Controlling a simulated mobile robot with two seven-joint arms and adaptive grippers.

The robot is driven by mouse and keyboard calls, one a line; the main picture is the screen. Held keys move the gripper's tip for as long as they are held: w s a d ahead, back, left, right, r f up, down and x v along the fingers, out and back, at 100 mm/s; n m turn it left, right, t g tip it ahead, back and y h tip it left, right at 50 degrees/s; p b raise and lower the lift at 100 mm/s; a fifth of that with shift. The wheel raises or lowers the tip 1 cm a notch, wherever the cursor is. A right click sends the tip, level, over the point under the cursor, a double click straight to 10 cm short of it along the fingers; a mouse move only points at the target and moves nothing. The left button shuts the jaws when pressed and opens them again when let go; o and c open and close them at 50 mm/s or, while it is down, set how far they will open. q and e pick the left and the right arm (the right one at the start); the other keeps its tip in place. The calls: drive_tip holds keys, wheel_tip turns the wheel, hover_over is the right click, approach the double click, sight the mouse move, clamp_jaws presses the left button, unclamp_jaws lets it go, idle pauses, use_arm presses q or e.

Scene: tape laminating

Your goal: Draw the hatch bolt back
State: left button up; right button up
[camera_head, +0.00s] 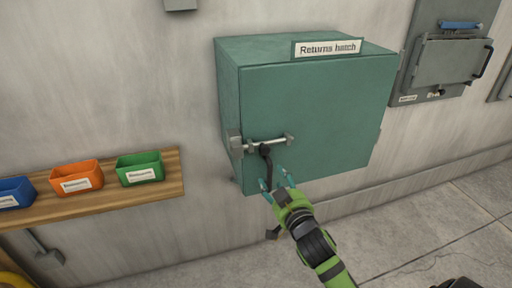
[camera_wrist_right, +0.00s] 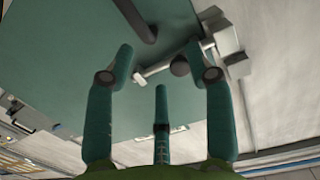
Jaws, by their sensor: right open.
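The returns hatch (camera_head: 320,95) is a teal box on the wall, its door shut. A grey metal bolt (camera_head: 278,141) lies across the door's lower left, reaching a bracket (camera_head: 236,146) at the left edge. A dark knob (camera_head: 265,150) sits on the bolt, and a dark curved handle (camera_head: 270,172) shows below it. In the right wrist view the bolt (camera_wrist_right: 157,71) and round knob (camera_wrist_right: 180,68) show beyond the fingers. My right gripper (camera_head: 276,181) is open and empty, just below the bolt and near the handle; contact with the handle cannot be told. My left gripper is out of view.
A wooden shelf (camera_head: 110,197) at left holds blue (camera_head: 14,193), orange (camera_head: 77,178) and green (camera_head: 140,168) bins. A grey wall unit (camera_head: 443,62) with a black handle is at upper right.

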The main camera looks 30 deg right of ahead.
sight(266, 152)
drive_tip(key=shift+t, duration=0.5)
drive_tip(key=w+r, duration=0.1)
drive_tip(key=w+r+p, duration=0.1)
drive_tip(key=w+r, duration=0.1)
drive_tip(key=w+d+r+p, duration=0.1)
drive_tip(key=w+r, duration=0.1)
drive_tip(key=shift+w, duration=0.15)
drive_tip(key=shift+w+d+f, duration=0.1)
drive_tip(key=shift+w+f, duration=0.05)
drive_tip(key=shift+w, duration=0.55)
